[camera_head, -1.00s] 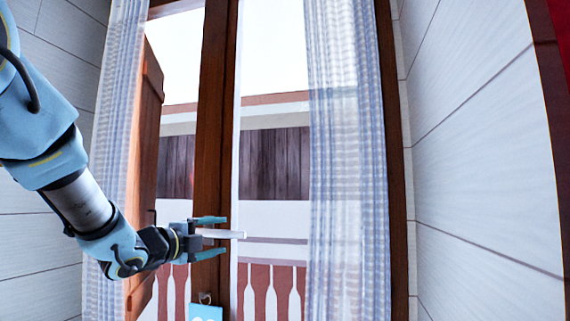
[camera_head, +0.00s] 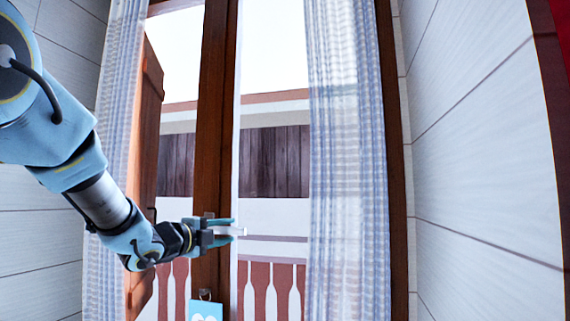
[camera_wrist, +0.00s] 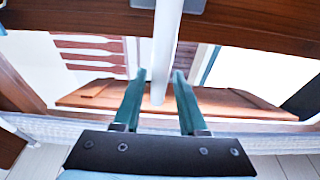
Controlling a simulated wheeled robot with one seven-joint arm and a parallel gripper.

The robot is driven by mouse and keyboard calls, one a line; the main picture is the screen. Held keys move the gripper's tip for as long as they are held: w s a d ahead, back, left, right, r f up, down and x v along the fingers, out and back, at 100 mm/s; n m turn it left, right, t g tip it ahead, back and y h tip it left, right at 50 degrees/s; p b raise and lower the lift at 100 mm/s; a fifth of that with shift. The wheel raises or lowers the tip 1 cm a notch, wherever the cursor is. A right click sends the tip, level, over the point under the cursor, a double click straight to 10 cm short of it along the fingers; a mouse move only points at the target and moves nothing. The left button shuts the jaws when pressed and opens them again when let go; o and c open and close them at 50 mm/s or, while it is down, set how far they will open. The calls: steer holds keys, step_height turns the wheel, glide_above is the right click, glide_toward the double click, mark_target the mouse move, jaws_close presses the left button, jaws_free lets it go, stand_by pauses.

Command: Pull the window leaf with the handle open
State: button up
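The window leaf has a brown wooden frame (camera_head: 212,120) and stands upright in front of me in the head view. Its pale, bar-shaped handle (camera_head: 242,231) sticks out to the right at the lower part of the frame. In the wrist view the handle (camera_wrist: 166,50) runs down between the fingers. My gripper (camera_head: 233,231) is at the handle, one teal finger above it and one below. In the wrist view my gripper (camera_wrist: 159,76) has its fingers apart on both sides of the handle, with narrow gaps showing. Contact cannot be made out.
Sheer curtains hang at left (camera_head: 118,120) and right (camera_head: 345,150). A brown wooden shutter (camera_head: 148,150) stands at the left behind the glass. A small blue heart sign (camera_head: 206,311) hangs below the handle. A white plank wall (camera_head: 485,170) is on the right.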

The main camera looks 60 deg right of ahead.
jaws_close()
steer(key=shift+f, duration=0.1)
steer(key=shift+s+a+f+b, duration=0.15)
steer(key=shift+a+b, duration=0.1)
steer(key=shift+b, duration=0.45)
steer(key=shift+s+a+n+t+b, duration=0.35)
steer(key=shift+a+t+b, duration=0.2)
steer(key=shift+b, duration=0.5)
steer(key=shift+s+a+r+n+t+b, duration=0.15)
steer(key=shift+a+t+b, duration=0.05)
steer(key=shift+a+b, duration=0.2)
steer(key=shift+s+a+r+n+t+b, duration=0.1)
steer(key=shift+a+t+b, duration=0.05)
steer(key=shift+a+b, duration=0.2)
